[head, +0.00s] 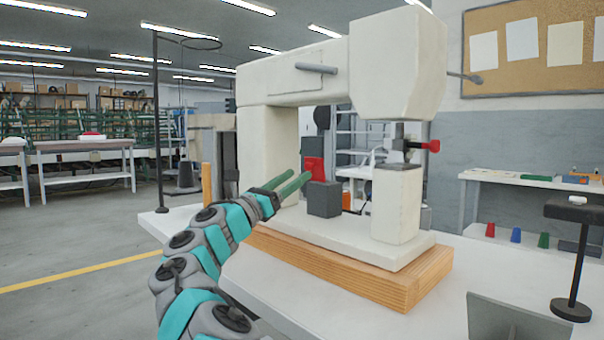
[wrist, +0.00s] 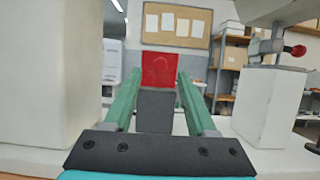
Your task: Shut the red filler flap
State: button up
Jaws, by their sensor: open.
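The red flap (head: 315,168) stands up roughly upright at the top of a dark grey box (head: 324,200) on the eyelet press. In the wrist view the red flap (wrist: 159,66) faces me as a square plate above the grey box (wrist: 155,110). My gripper (head: 300,174) has its two green fingers apart and empty, pointing at the flap from the left. In the wrist view my gripper (wrist: 160,80) frames the flap and box between its fingers. I cannot tell how far the fingertips are from the flap.
The cream press frame (head: 262,150) rises beside my gripper, with its arm (head: 310,68) overhead. A post (head: 398,203) and a red-tipped lever (head: 432,146) are at the right. The press stands on a wooden base (head: 400,285) on a white table.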

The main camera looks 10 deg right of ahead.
aim_at(307, 168)
jog(key=shift+x, duration=1.7)
grip_shut()
